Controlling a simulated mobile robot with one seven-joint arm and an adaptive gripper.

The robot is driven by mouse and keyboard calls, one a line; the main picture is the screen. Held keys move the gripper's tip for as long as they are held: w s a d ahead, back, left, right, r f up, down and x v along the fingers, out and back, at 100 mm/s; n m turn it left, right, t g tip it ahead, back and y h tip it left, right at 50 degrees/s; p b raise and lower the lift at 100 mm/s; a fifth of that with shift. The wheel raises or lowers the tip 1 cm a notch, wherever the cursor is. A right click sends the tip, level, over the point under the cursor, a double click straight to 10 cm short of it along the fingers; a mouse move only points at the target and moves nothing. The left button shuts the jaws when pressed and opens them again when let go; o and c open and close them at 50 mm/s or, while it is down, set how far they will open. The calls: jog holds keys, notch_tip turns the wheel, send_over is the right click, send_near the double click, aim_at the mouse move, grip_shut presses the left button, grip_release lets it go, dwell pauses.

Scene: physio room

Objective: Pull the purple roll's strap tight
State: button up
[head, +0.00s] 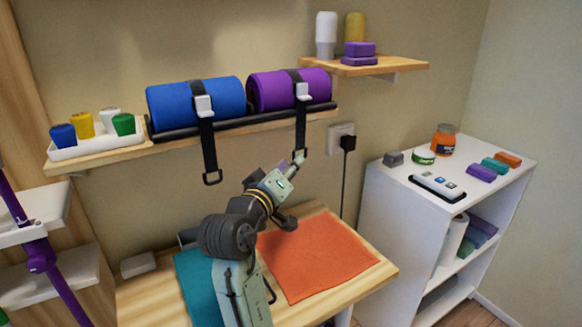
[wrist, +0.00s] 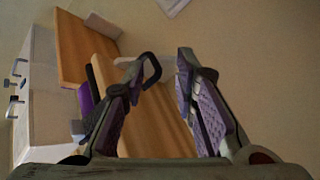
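The purple roll (head: 272,92) lies on the wall shelf, right of the blue roll (head: 222,99). Its black strap (head: 300,122) runs through a white buckle (head: 302,91) and hangs below the shelf edge, ending in a dark pull ring (head: 299,154). My gripper (head: 290,164) is at the ring's height, right by it. In the wrist view my gripper (wrist: 160,64) is open, fingers apart. The ring (wrist: 151,68) shows beside the left fingertip, at the gap; whether they touch I cannot tell. The purple roll (wrist: 86,99) is partly hidden there.
The blue roll's strap (head: 209,150) hangs to the left with its own ring. A socket with a black plug (head: 347,143) is on the wall to the right. Below is a table with an orange cloth (head: 318,262). A white cabinet (head: 392,205) stands at right.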

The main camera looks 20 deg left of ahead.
jog(key=s, duration=1.1)
jog(key=shift+s+a, duration=0.15)
jog(key=shift+a, duration=0.1)
dwell(0.3)
